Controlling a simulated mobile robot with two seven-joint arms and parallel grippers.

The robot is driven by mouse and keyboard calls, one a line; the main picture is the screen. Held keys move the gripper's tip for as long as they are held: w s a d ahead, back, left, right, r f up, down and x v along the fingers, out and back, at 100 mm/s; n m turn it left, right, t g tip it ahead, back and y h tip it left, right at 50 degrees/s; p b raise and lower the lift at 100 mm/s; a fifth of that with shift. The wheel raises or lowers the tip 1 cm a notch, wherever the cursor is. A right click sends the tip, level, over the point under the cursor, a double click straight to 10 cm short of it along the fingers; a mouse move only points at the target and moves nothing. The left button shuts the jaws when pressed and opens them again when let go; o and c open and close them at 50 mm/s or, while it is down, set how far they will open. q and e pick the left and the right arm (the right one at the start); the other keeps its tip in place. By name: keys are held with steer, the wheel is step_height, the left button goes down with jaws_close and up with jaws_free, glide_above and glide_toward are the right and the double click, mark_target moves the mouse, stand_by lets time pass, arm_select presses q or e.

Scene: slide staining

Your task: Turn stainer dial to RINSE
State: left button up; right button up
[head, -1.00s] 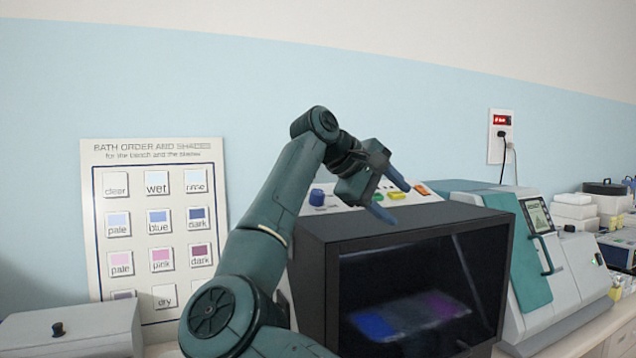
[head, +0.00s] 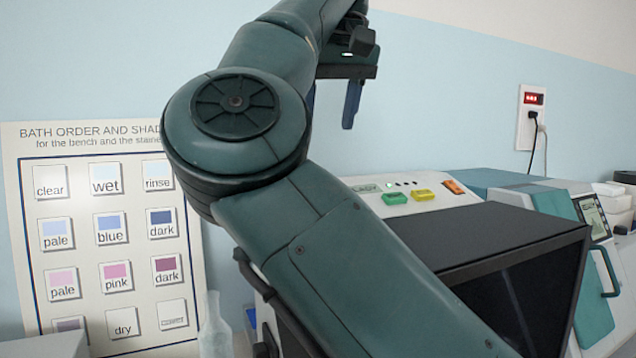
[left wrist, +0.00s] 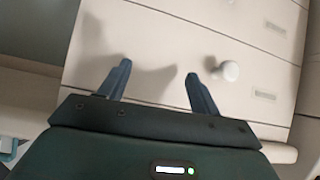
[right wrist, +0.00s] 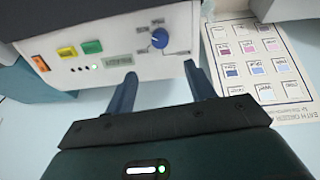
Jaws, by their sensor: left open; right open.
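The stainer is a dark-fronted box (head: 470,235) with a pale control panel in the head view. Its blue dial (right wrist: 160,39) shows in the right wrist view, with small labels around it too blurred to read. In the head view my arm hides the dial. My right gripper (head: 332,98) is open and empty, fingers pointing down above the panel. In the right wrist view its fingertips (right wrist: 160,72) are apart from the dial, which lies beyond the gap between them. My left gripper (left wrist: 158,70) is open and empty, facing pale drawers; it is outside the head view.
Green (head: 395,198), yellow (head: 422,194) and orange (head: 453,187) buttons sit beside a small display on the panel. A bath order chart (head: 85,190) stands at the left, with a clear bottle (head: 214,330) near it. A teal and white machine (head: 600,262) stands at the right.

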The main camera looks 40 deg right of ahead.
steer(key=x, duration=1.2)
steer(key=shift+f+b, duration=0.35)
steer(key=shift+f, duration=0.05)
steer(key=c, duration=1)
steer(key=shift+o, duration=0.2)
